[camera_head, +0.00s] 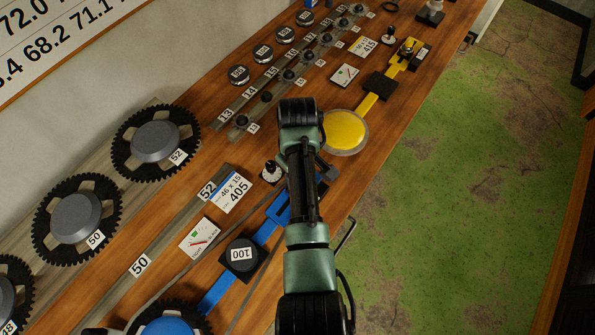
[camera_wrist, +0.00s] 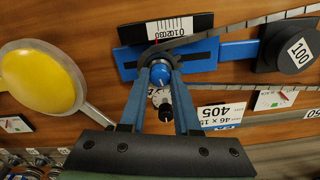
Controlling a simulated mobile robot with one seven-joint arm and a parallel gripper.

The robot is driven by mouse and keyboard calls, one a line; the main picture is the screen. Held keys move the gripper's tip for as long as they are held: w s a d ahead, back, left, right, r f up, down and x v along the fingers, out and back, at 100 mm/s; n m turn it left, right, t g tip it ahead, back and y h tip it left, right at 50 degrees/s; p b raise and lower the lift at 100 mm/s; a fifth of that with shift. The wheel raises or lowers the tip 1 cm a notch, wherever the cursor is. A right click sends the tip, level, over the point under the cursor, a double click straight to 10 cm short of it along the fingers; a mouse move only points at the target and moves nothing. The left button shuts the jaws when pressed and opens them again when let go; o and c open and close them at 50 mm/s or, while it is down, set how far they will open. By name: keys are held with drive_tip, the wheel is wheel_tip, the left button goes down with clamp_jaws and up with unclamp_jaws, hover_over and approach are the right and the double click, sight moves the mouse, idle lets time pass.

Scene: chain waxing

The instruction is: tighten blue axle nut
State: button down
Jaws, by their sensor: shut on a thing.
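The blue axle nut (camera_wrist: 160,74) is a small round blue knob with a white mark, seen in the wrist view on the end of a blue slotted bar (camera_wrist: 200,54). My gripper (camera_wrist: 160,68) has its two fingers on either side of the nut, shut on it. In the head view the blue bar (camera_head: 266,230) runs diagonally under my arm, and my arm hides the nut and most of the gripper. A black block labelled 100 (camera_head: 242,254) sits on the bar and also shows in the wrist view (camera_wrist: 290,50).
A yellow disc (camera_head: 344,132) lies close beyond my gripper. A black-and-white knob (camera_head: 271,172), a 405 card (camera_head: 231,192) and a gauge card (camera_head: 200,239) lie nearby. Toothed wheels (camera_head: 77,218) line the wall side. Green floor lies right of the bench.

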drive_tip(key=m+p, duration=0.1)
drive_tip(key=m, duration=0.3)
drive_tip(key=shift+m, duration=0.4)
drive_tip(key=shift+p, duration=0.3)
drive_tip(key=c, duration=0.6)
unclamp_jaws()
drive_tip(key=shift+r, duration=0.1)
wheel_tip(320, 180, up, 13)
drive_tip(key=shift+f, duration=0.1)
idle(0.4)
